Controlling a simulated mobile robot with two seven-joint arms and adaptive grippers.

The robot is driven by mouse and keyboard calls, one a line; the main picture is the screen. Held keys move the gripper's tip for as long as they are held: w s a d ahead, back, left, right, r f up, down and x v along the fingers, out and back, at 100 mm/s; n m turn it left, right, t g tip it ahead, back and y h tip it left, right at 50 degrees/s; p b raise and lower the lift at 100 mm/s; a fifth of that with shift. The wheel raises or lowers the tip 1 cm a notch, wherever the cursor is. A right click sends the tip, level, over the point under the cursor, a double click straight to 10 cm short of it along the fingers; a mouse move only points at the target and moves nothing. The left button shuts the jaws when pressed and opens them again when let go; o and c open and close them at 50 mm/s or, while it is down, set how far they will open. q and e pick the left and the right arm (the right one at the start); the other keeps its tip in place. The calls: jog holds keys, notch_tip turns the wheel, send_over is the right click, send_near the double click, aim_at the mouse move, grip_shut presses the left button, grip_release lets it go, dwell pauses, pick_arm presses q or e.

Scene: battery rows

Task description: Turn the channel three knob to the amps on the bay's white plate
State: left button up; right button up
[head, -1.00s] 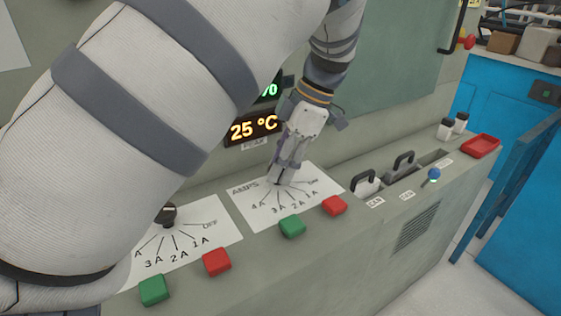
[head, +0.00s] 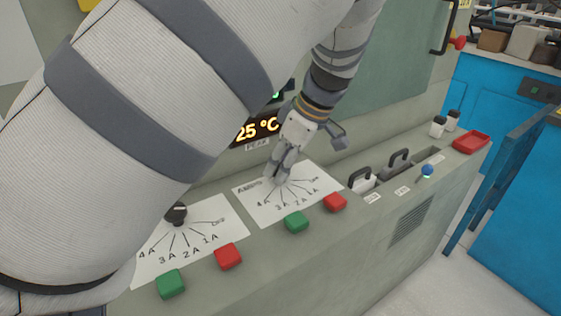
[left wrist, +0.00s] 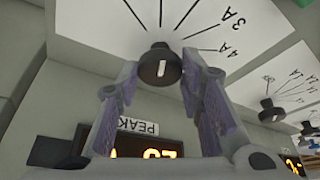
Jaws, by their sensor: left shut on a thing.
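My left gripper (head: 278,176) reaches down onto the white AMPS plate (head: 256,214) on the sloping grey console and hides that plate's knob in the head view. In the left wrist view, its two fingers (left wrist: 163,85) close on both sides of a black knob (left wrist: 161,66) with a white mark. The mark lies roughly along the picture's vertical, in line with a dial line above the knob. The dial shows 4A, 3A, 2A, 1A in the head view. I cannot read a channel number. A blank-looking white plate (head: 12,55) shows at the far left edge. My right gripper is not in view.
A second dial plate (head: 215,235) with its own black knob (head: 176,214) lies to the left. Green (head: 296,222) and red (head: 335,202) buttons stand in front of the gripped dial. A lit 25 °C display (head: 256,131) is behind. Black-handled parts (head: 362,178) sit to the right.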

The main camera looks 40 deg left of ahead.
pick_arm(q)
jog(key=m+t, duration=0.2)
jog(key=m, duration=0.3)
jog(key=shift+s+m, duration=0.15)
jog(key=shift+m, duration=0.15)
jog(key=m+t, duration=0.1)
jog(key=m, duration=0.1)
jog(key=m+t, duration=0.1)
jog(key=m, duration=0.1)
jog(key=shift+s+m+h, duration=0.1)
jog(key=shift+m+h, duration=0.2)
jog(key=shift+m, duration=0.3)
jog(key=o, duration=1.2)
jog(key=shift+c, duration=0.2)
jog(key=v, duration=0.7)
jog(key=shift+r, duration=0.45)
